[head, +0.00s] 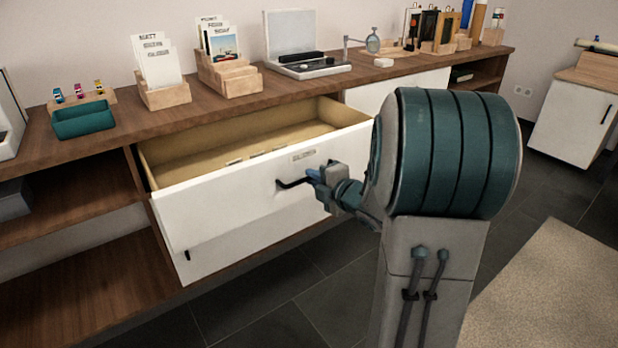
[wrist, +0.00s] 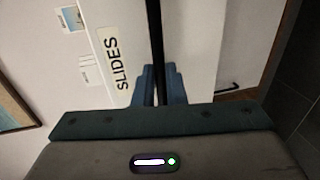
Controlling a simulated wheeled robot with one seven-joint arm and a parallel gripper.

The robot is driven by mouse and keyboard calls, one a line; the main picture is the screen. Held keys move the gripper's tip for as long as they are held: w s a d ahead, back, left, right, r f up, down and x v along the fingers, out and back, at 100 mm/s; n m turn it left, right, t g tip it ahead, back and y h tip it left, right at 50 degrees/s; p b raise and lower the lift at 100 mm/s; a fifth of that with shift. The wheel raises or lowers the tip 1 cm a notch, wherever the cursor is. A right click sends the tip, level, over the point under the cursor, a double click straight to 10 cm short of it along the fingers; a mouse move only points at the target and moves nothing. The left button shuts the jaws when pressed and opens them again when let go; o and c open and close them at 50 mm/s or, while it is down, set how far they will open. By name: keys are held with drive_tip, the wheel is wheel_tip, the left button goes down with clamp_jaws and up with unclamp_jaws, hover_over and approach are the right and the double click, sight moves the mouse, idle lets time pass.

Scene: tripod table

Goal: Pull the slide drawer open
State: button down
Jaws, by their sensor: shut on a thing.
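The slide drawer (head: 240,205) has a white front and stands pulled out of the wooden sideboard, with its pale wooden inside showing. A label reading "SLIDES" (wrist: 117,63) is on its front in the wrist view. The drawer's black handle (head: 287,184) is a bar; it also shows in the wrist view (wrist: 155,30). My gripper (head: 314,175) is at the right end of the handle. In the wrist view its blue fingers (wrist: 158,88) are shut on the handle. Part of the drawer's right side is hidden behind my arm.
The sideboard top (head: 120,125) carries a teal tray (head: 84,119), card holders (head: 229,78) and an open case (head: 305,67). Open shelves (head: 65,200) lie left of the drawer. Dark tiled floor (head: 265,305) is clear in front. A white cabinet (head: 570,122) stands at the right.

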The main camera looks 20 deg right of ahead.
drive_tip(key=c, duration=1.5)
unclamp_jaws()
drive_tip(key=p+v, duration=0.3)
drive_tip(key=v, duration=1.1)
drive_tip(key=shift+p, duration=0.35)
